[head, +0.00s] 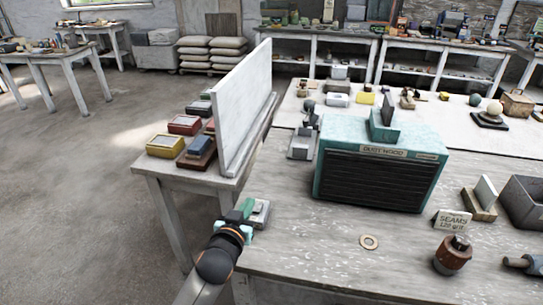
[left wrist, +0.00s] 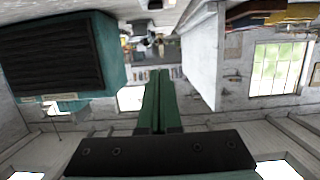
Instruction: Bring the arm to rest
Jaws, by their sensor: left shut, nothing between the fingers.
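My left gripper (head: 245,204) is shut and empty, at the near left corner of the workbench (head: 310,245), where its arm comes up from the bottom edge. In the left wrist view its green fingers (left wrist: 158,78) are pressed together with nothing between them. A small grey block-like item (head: 261,213) is right beside the fingertips in the head view; I cannot tell whether they touch. My right gripper is not in view.
A teal dust hood (head: 380,165) stands right of the gripper. An upright white panel (head: 245,110) rises behind it, beside boxes including a red one (head: 184,124). A metal ring (head: 369,242) and a "SEAMS" sign (head: 453,220) lie to the right. The left floor is open.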

